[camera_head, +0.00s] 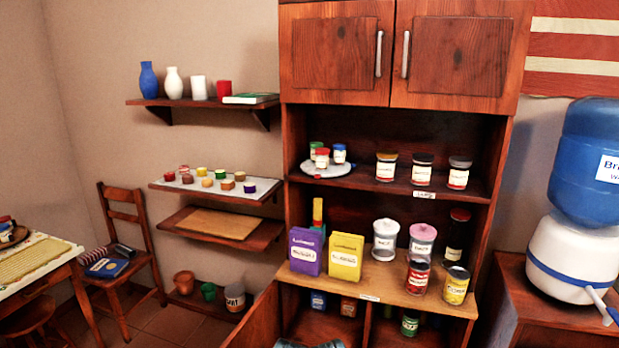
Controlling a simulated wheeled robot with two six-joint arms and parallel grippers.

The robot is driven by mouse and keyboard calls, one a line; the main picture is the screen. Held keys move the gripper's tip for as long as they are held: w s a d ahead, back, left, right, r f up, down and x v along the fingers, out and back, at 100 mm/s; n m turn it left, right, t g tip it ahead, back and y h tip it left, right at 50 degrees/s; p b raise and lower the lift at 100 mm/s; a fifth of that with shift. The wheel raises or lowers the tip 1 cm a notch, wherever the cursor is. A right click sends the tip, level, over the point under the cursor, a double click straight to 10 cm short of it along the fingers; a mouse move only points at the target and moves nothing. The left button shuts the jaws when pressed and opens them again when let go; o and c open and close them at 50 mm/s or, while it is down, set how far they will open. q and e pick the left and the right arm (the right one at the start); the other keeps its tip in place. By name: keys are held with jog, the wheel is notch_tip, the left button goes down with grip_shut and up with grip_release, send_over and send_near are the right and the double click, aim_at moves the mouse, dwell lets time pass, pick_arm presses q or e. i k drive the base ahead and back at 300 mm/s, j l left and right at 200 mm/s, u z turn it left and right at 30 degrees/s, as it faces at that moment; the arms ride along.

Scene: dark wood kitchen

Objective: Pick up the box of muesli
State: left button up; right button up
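Two upright boxes stand side by side on the wooden counter of the cabinet: a purple box (305,251) on the left and a yellow box (345,257) on the right. Each has a pale label on its front, but the lettering is too small to read, so I cannot tell which is the muesli. Two smaller boxes, one blue (318,300) and one brown (348,307), stand in the lower compartment, partly in shadow.
Jars, including a red one (418,276) and a yellow one (455,286), stand right of the boxes. An open lower cabinet door (255,318) juts forward at left. A water dispenser (575,255) stands right. A chair (125,240) and table stand left.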

aim_at(304, 245)
jog(key=j+z, duration=0.15)
jog(key=j, duration=0.3)
jog(key=j+z, duration=0.15)
jog(key=j, duration=0.35)
jog(key=j+z, duration=0.1)
jog(key=j, duration=0.35)
jog(key=k+j+z, duration=0.15)
jog(key=j, duration=0.3)
jog(key=j+z, duration=0.15)
jog(key=j, duration=0.35)
jog(key=k+j+z, duration=0.15)
jog(key=j, duration=0.25)
jog(key=k+j+z, duration=0.1)
jog(key=j, duration=0.35)
jog(key=k+j+z, duration=0.15)
jog(key=j, duration=0.25)
jog(key=i+l, duration=0.2)
jog(key=i, duration=0.25)
jog(key=i+l, duration=0.25)
jog(key=i, duration=0.15)
jog(key=i+l, duration=0.2)
jog(key=i, duration=0.25)
jog(key=i+l, duration=0.25)
jog(key=i, duration=0.2)
jog(key=i+l, duration=0.2)
jog(key=i, duration=0.25)
